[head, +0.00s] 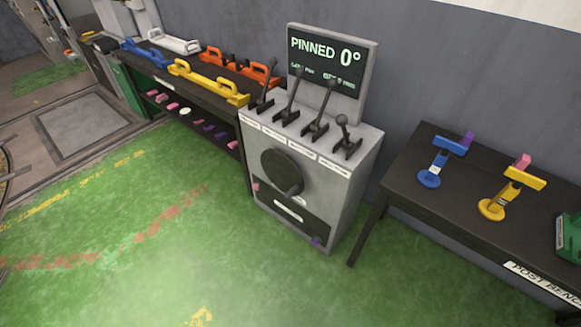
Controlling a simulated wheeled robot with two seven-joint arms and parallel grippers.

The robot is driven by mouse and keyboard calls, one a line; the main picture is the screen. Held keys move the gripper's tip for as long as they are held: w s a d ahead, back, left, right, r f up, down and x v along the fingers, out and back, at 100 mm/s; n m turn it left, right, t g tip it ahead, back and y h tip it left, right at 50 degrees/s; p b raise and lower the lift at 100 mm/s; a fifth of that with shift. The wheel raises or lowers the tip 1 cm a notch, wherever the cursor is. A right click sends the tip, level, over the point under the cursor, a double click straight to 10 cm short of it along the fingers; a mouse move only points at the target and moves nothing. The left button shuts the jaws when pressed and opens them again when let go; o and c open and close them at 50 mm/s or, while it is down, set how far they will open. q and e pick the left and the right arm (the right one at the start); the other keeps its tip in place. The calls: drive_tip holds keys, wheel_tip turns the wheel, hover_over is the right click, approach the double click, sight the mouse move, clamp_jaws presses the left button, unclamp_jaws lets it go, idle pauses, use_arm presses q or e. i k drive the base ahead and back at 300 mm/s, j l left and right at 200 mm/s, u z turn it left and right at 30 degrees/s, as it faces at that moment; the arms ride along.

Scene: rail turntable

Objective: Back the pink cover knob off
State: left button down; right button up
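A small pink knob (256,187) sits at the left edge of the front of the grey control cabinet (343,190), level with the top of a dark lower panel (275,205). It is too small to tell how far it is screwed in. A small purple knob (315,241) sits at the panel's lower right corner. A black round wheel with a handle (282,172) is on the front above the panel. Neither of my grippers is in view.
Several black levers (318,112) stand on the cabinet under a screen (330,58) reading "PINNED 0°". A dark shelf bench (180,95) with coloured tools stands left. The post bench (480,215) stands right. Green floor (170,260) in front is clear.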

sight(255, 186)
drive_tip(key=i+j+z, duration=0.1)
drive_tip(key=i+j, duration=0.15)
drive_tip(key=i+j+z, duration=0.1)
drive_tip(key=j, duration=0.4)
drive_tip(key=i+j+z, duration=0.1)
drive_tip(key=i+j, duration=0.25)
drive_tip(key=i+j+z, duration=0.1)
drive_tip(key=j, duration=0.35)
drive_tip(key=i+z, duration=0.1)
drive_tip(key=z, duration=0.75)
